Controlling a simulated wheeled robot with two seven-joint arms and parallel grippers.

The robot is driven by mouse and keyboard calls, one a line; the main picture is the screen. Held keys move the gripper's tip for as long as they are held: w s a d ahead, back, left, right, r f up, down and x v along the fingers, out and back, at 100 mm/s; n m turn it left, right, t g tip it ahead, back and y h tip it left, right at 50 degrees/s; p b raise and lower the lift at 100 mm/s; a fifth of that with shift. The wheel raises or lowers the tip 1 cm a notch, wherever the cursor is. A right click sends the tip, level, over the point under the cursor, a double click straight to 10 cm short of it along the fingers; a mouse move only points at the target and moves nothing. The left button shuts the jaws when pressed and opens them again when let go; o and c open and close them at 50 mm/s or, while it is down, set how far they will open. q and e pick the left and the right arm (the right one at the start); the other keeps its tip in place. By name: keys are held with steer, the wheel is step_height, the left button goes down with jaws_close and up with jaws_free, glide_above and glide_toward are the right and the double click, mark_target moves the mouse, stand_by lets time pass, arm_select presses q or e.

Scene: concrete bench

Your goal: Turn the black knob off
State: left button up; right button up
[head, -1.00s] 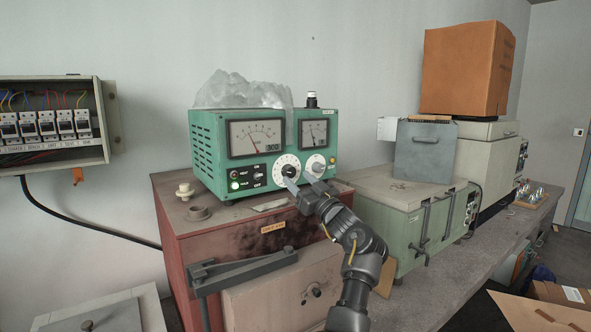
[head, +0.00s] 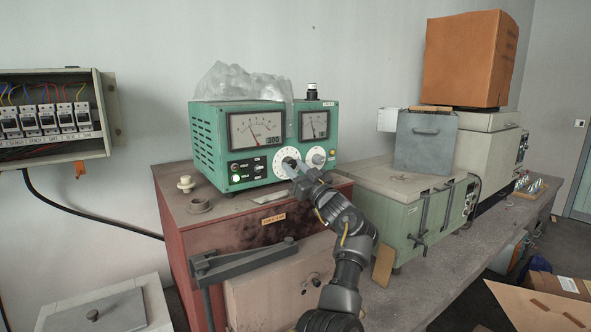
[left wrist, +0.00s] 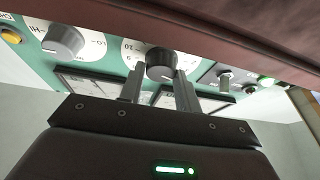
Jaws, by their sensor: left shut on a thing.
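The black knob (left wrist: 160,62) sits at the centre of a white numbered dial (head: 284,153) on the front of a green instrument (head: 216,150). In the left wrist view the knob is between the two fingers of my left gripper (left wrist: 160,75), with a pale mark on its face. In the head view my left gripper (head: 294,166) reaches the dial from the lower right and hides most of the knob. It is shut on the knob. My right gripper is not in view.
A grey knob (left wrist: 63,42) is beside the black one. Switches (left wrist: 224,76) and a green lamp (left wrist: 265,81) are on its other side. A crumpled clear plastic sheet (head: 240,83) lies on the instrument, which stands on a red cabinet (head: 222,239). A pale green box (head: 400,212) stands to the right.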

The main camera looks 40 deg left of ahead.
arm_select(q)
steer(key=shift+w+f+n+g+b, duration=0.1)
steer(key=shift+n+g+b, duration=0.6)
steer(key=shift+n+b, duration=0.7)
steer(key=shift+f+n+g+b, duration=0.1)
steer(key=shift+n+g+b, duration=0.6)
steer(key=shift+n+b, duration=0.65)
steer(key=shift+r+n+g+b, duration=0.15)
steer(key=shift+n+g+b, duration=0.35)
steer(key=shift+n+b, duration=0.4)
steer(key=n, duration=0.1)
steer(key=n+g, duration=0.1)
steer(key=shift+w+r+n+h, duration=0.1)
steer(key=shift+r+n+h, duration=0.1)
steer(key=shift+n+h, duration=0.15)
steer(key=shift+r+n+g+h, duration=0.2)
steer(key=shift+n+g, duration=0.3)
steer(key=shift+n, duration=0.6)
steer(key=n+h+p, duration=0.1)
steer(key=n, duration=0.2)
steer(key=shift+n+g+p, duration=0.4)
steer(key=shift+n+h+p, duration=0.45)
steer(key=shift+n+h, duration=0.3)
steer(key=shift+n, duration=0.55)
